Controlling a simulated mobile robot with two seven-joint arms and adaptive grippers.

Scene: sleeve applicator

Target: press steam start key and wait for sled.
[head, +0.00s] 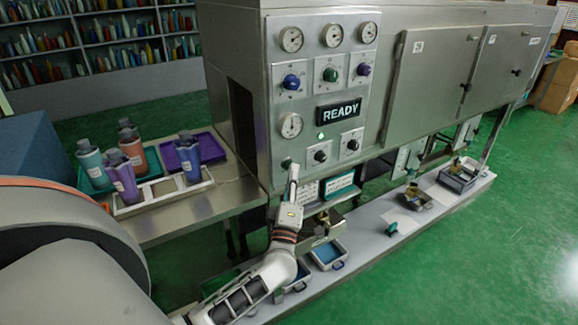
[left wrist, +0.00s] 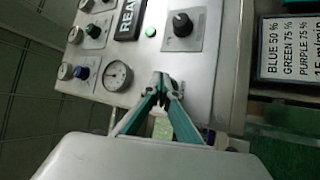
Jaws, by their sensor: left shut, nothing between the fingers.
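The control panel (head: 322,90) is on the front of the grey steel machine. It carries dials, knobs, a READY sign (head: 338,111) with lit letters and a small green lamp (head: 320,136). The READY sign (left wrist: 128,18) and green lamp (left wrist: 150,32) also show in the left wrist view. My left gripper (head: 290,166) is shut and empty, its tip at the panel's lower left, below a gauge (head: 291,125). Its teal fingers (left wrist: 161,88) meet close to the panel. I cannot tell whether they touch it. The steam start key is not clearly seen, perhaps hidden behind the fingertips. My right gripper is out of view.
Several bottles (head: 122,178) stand on the side table at left. A black-knobbed dial (left wrist: 182,24) is near my fingers. Green floor at right is clear.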

